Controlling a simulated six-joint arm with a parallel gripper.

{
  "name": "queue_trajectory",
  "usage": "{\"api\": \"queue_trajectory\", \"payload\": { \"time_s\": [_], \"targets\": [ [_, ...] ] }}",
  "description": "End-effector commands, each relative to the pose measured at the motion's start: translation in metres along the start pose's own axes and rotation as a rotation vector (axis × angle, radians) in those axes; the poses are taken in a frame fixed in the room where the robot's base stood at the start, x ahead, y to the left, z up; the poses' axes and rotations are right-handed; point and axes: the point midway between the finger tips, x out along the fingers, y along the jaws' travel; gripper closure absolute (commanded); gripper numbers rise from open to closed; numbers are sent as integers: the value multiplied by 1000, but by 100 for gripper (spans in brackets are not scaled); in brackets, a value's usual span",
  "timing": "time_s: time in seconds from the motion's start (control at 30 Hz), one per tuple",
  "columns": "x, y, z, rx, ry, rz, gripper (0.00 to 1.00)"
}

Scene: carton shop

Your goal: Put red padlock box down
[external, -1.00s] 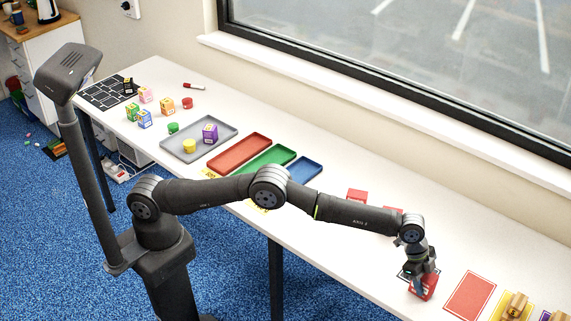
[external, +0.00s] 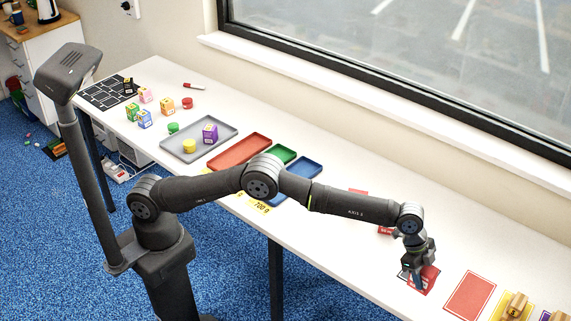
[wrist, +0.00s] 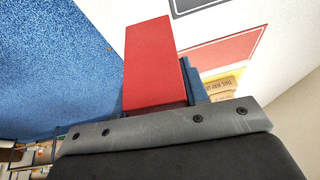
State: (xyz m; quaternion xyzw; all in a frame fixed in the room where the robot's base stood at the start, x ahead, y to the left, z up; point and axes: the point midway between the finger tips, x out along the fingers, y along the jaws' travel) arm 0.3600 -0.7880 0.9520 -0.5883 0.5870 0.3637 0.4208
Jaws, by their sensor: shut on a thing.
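The red padlock box (external: 431,275) is in my gripper (external: 418,284) above the front right part of the white table. In the wrist view the box (wrist: 153,60) shows a plain red face, with a blue finger (wrist: 192,78) beside and behind it. My gripper is shut on the box. No padlock mark shows on the visible face. The box is near the table's front edge, left of a red rectangle (external: 470,293) with a white border. I cannot tell how high the box is above the table.
Other red items (external: 385,231) lie partly hidden behind my arm. Red (external: 240,152), green (external: 284,154) and blue (external: 300,184) trays and a grey tray (external: 170,146) lie farther left. The window side is clear.

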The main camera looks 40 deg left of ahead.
Motion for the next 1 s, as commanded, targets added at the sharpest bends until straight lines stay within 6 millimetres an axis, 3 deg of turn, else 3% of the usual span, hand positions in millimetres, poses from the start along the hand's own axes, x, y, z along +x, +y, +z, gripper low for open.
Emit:
{"api": "queue_trajectory", "payload": {
  "time_s": [0.3, 0.53, 0.83, 1.0],
  "targets": [
    [-42, 61, -15, 3, 3, -1, 89],
    [-55, 83, -19, 1, 2, -1, 89],
    [-58, 80, -17, -7, 1, -4, 89],
    [-66, 37, 9, -67, -4, -28, 89]
  ]
}}
